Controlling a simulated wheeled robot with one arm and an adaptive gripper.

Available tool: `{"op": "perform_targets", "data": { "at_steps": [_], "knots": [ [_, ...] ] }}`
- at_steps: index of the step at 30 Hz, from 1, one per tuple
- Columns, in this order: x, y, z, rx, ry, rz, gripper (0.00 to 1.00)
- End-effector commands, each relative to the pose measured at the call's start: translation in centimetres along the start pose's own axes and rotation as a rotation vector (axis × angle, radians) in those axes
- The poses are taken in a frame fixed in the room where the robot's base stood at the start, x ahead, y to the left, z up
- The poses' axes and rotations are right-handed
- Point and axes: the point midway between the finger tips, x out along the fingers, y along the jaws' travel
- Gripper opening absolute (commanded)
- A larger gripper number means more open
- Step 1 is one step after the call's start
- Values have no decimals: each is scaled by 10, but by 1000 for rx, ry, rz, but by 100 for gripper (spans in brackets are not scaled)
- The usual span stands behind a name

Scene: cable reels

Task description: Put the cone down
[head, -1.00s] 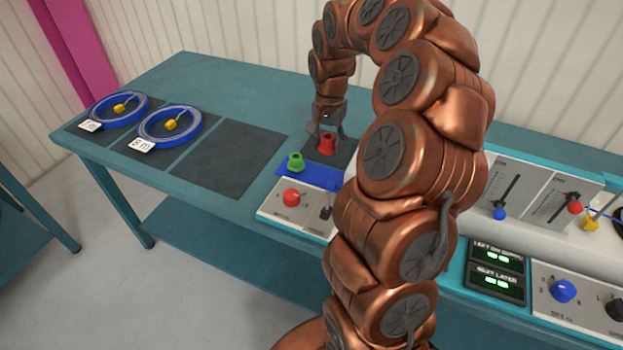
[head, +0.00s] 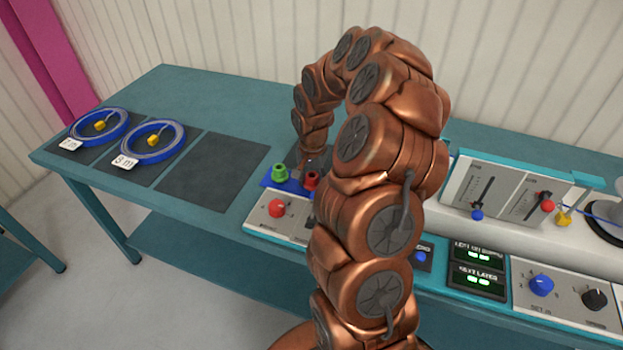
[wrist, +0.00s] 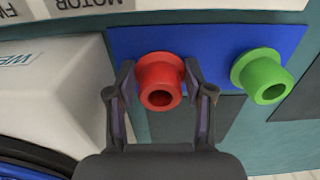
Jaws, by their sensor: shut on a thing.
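The red cone (head: 312,180) is between the fingers of my gripper (wrist: 160,88), which is shut on it. In the wrist view the red cone (wrist: 160,72) shows its open round top and stands about upright over the blue mat (wrist: 212,42). I cannot tell whether its base touches the mat. The green cone (head: 279,172) stands on the blue mat beside it; it also shows in the wrist view (wrist: 264,74), apart from my fingers. In the head view my arm hides part of the mat and my gripper.
A panel with a red knob (head: 277,208) lies in front of the mat. Two blue cable reels (head: 152,143) lie on dark pads at the left. An empty dark pad (head: 212,172) lies between them and the mat. Slider panels (head: 505,190) stand at the right.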

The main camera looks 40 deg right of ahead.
Motion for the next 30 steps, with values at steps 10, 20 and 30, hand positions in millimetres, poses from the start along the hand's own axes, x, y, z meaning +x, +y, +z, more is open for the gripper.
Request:
{"op": "perform_targets", "data": {
  "at_steps": [10, 20, 30],
  "knots": [
    [4, 0, 0, 0, 0, 0, 17],
    [3, 0, 0, 0, 0, 1, 63],
    [-13, 0, 0, 1, 1, 2, 63]
  ]
}}
